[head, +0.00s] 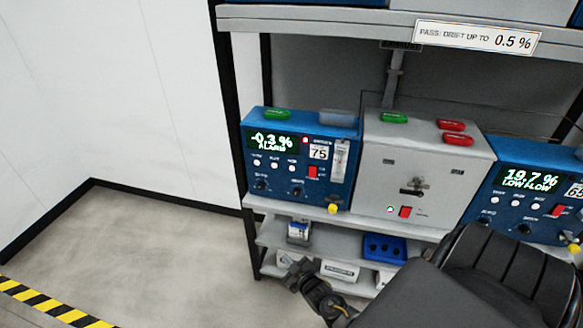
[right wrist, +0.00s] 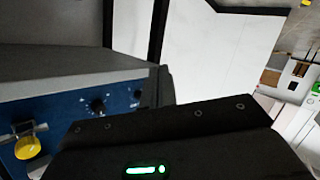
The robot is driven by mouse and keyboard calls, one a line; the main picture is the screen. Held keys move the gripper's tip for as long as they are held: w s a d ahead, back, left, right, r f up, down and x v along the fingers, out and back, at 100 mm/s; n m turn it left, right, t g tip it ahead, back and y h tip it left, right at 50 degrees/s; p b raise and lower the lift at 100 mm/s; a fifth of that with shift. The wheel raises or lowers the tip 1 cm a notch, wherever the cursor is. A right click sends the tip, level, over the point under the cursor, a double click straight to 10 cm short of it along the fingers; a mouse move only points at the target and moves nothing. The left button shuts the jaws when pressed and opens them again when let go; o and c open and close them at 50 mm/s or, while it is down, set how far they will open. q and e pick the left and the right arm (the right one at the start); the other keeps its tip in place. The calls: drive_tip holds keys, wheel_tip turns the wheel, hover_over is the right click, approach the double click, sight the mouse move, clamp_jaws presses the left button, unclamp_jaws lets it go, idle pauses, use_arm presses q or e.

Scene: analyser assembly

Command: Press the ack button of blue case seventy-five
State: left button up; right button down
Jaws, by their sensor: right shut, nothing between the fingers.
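Blue case 75 (head: 268,184) stands at the left end of the shelf in the head view. Its display (head: 272,142) reads "-0.3 %" with an alarm line, and a small red lamp (head: 305,140) shows beside it. Under the display is a row of small white round buttons (head: 274,165); their labels are too small to read. My right gripper (head: 290,268) is shut and empty, below and in front of this case, apart from it. The right wrist view shows part of a blue front (right wrist: 60,119) with dark knobs; its number is not visible. My left gripper is not in view.
A grey box (head: 430,160) with a lock stands right of case 75. Another blue case (head: 505,205), reading "19.7 %", stands at the right, partly behind my arm. A yellow knob (head: 333,208) sticks out below case 75. A lower shelf (head: 280,232) holds small items. Left floor is free.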

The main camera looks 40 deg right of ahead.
sight(292, 169)
drive_tip(key=w+d+r+t+h, duration=0.1)
drive_tip(key=w+d+r+t, duration=0.1)
drive_tip(key=r, duration=1)
drive_tip(key=w+d+r+t+h+p, duration=0.1)
drive_tip(key=w+r+t, duration=0.3)
drive_tip(key=r, duration=0.8)
drive_tip(key=shift+d, duration=0.85)
drive_tip(key=shift+w+f, duration=0.1)
drive_tip(key=shift+w, duration=0.05)
drive_tip(key=shift+w+d+b, duration=0.65)
drive_tip(key=shift+w+d, duration=0.2)
drive_tip(key=shift+d, duration=0.35)
drive_tip(key=shift+w+d+b, duration=0.6)
drive_tip(key=shift+w+d, duration=0.2)
drive_tip(key=shift+d, duration=0.4)
drive_tip(key=shift+w+d+b, duration=0.65)
drive_tip(key=shift+w+d, duration=0.2)
drive_tip(key=shift+d, duration=0.35)
drive_tip(key=shift+w+d, duration=0.1)
drive_tip(key=shift+d, duration=0.05)
